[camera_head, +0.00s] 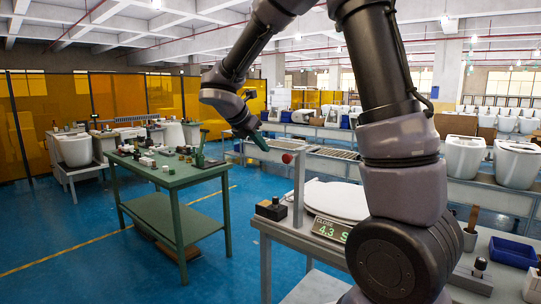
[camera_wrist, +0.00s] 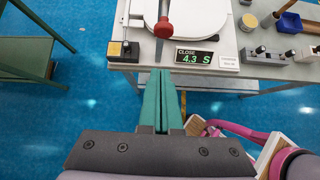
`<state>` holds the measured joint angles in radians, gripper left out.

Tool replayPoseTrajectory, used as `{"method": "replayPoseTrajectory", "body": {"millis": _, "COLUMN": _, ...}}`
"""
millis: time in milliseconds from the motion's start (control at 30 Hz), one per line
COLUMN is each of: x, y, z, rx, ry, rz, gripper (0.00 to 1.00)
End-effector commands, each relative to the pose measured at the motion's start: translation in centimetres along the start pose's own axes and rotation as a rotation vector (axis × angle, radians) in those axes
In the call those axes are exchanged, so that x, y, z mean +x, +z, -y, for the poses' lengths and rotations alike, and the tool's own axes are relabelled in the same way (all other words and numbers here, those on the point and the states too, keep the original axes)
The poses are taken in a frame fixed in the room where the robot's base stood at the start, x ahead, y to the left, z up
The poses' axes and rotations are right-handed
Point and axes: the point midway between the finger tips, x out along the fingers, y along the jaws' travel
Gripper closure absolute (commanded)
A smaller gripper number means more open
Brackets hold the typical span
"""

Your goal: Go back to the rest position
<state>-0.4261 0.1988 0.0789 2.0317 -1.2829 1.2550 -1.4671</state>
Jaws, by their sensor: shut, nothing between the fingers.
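My gripper (camera_head: 261,143) hangs in the air in the head view, at the end of my raised and bent arm, near the top of a grey post. In the wrist view the two green fingers of my gripper (camera_wrist: 166,76) lie side by side, shut with nothing between them. They point toward the front edge of a grey workbench (camera_wrist: 225,75) and appear apart from it.
A white toilet seat (camera_head: 335,198) lies on the bench behind a display (camera_head: 329,229) reading "CLOSE 4.3 S". A red knob (camera_head: 287,158) is on the post near my fingers. A green table (camera_head: 175,180) with small items stands left. Blue floor (camera_head: 75,235) is open.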

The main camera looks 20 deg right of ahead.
Motion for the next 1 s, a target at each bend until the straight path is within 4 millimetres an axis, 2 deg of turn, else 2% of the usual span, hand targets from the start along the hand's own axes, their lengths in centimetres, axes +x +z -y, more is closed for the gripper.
{"method": "replayPoseTrajectory", "body": {"millis": 100, "x": -1.9, "y": 0.0, "z": 0.0, "rx": 0.002, "ry": 0.001, "rz": -0.001, "gripper": 1.00}}
{"method": "replayPoseTrajectory", "body": {"millis": 267, "x": -3.3, "y": 0.1, "z": 0.1, "rx": 0.008, "ry": -0.001, "rz": -0.003, "gripper": 1.00}}
{"method": "replayPoseTrajectory", "body": {"millis": 367, "x": -3.7, "y": 0.6, "z": 1.4, "rx": 0.091, "ry": -0.008, "rz": -0.032, "gripper": 1.00}}
{"method": "replayPoseTrajectory", "body": {"millis": 433, "x": -3.9, "y": 1.1, "z": 3.4, "rx": 0.225, "ry": -0.019, "rz": -0.079, "gripper": 1.00}}
{"method": "replayPoseTrajectory", "body": {"millis": 567, "x": -4.8, "y": 1.9, "z": 8.6, "rx": 0.630, "ry": -0.060, "rz": -0.217, "gripper": 1.00}}
{"method": "replayPoseTrajectory", "body": {"millis": 700, "x": -6.5, "y": 1.7, "z": 14.0, "rx": 1.141, "ry": -0.128, "rz": -0.388, "gripper": 1.00}}
{"method": "replayPoseTrajectory", "body": {"millis": 900, "x": -9.3, "y": 0.5, "z": 19.4, "rx": 1.856, "ry": -0.259, "rz": -0.643, "gripper": 1.00}}
{"method": "replayPoseTrajectory", "body": {"millis": 1000, "x": -10.6, "y": -0.1, "z": 21.0, "rx": 2.156, "ry": -0.334, "rz": -0.768, "gripper": 1.00}}
